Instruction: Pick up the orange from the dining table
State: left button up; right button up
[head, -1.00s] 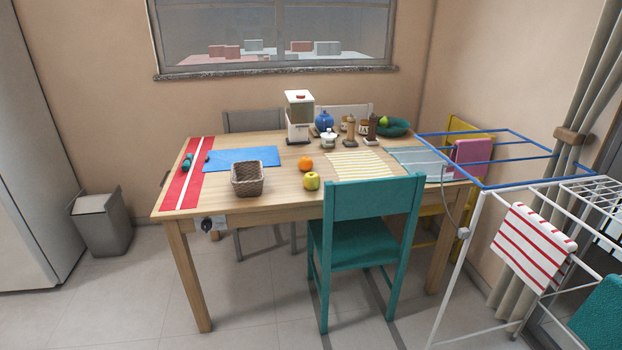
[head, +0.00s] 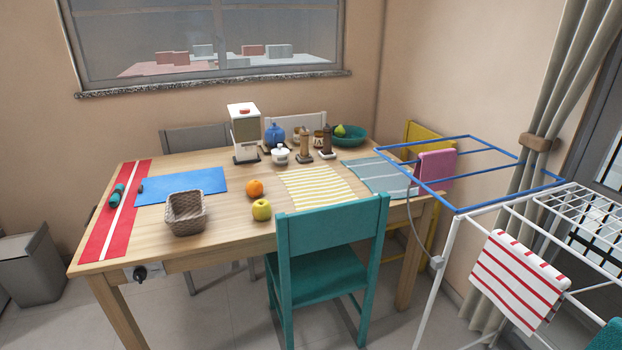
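The orange (head: 255,188) sits on the wooden dining table (head: 228,238) near the middle, in the head view. A yellow-green apple (head: 261,210) lies just in front of it, and a woven basket (head: 186,213) stands to its left. A blue mat (head: 182,186) lies behind and left of the orange, and a yellow-striped cloth (head: 318,188) lies to its right. Neither of my grippers shows in the view.
A teal chair (head: 331,232) stands at the table's front right. A drying rack (head: 455,250) with a striped towel (head: 518,280) stands at the right. A dispenser (head: 244,133) and several jars stand at the table's back. A grey bin (head: 30,265) is at the left.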

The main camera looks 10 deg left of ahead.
aim_at(254, 189)
jog(key=z, duration=0.05)
jog(key=i, duration=0.9)
jog(key=u, duration=0.4)
